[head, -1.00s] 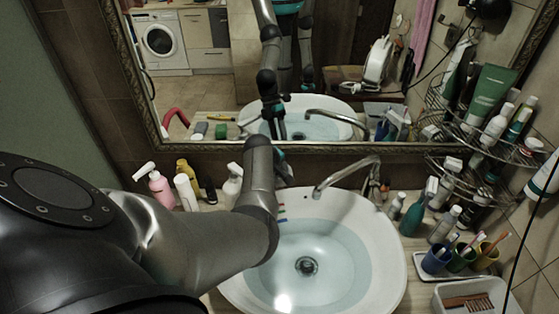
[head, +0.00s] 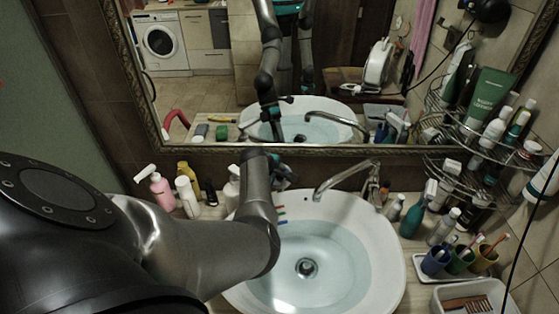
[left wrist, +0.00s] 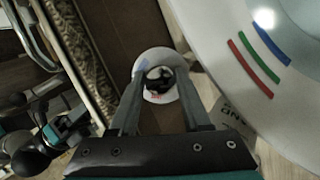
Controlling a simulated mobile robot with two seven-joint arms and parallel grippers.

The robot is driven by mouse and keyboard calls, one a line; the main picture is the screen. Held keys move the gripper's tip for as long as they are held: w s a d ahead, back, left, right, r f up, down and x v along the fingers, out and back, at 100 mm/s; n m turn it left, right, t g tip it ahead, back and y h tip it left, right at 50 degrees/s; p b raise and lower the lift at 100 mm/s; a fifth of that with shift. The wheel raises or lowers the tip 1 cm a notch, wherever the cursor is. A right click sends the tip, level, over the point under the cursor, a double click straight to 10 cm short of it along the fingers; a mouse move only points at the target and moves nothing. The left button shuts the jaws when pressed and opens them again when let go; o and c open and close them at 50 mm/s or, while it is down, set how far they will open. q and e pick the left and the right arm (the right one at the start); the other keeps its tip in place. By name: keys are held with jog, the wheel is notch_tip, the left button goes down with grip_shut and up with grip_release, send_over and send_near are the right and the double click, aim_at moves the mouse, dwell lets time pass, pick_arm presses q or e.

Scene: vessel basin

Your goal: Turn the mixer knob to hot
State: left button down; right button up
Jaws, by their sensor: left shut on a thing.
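The mixer knob shows in the left wrist view as a dark handle (left wrist: 159,82) in front of a round white dial (left wrist: 152,57). The dial has a blue mark at its upper left and a red mark at its bottom. My left gripper (left wrist: 160,80) is shut on the knob, with one finger on each side. In the head view the left gripper (head: 276,166) is at the wall behind the basin, left of the faucet (head: 345,177). My own arm hides most of it and the knob there. The right gripper is not seen.
The white basin (head: 385,235) holds water and has red, green and blue strips on its rim. A pink bottle (head: 161,192) and others stand left of it. Cups with toothbrushes (head: 460,260) and a wire rack (head: 470,150) are at the right. A mirror (head: 220,70) hangs above.

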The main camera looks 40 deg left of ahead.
pick_arm(q)
jog(key=shift+c, duration=1.8)
grip_release()
jog(key=shift+r, duration=0.1)
jog(key=v, duration=1.5)
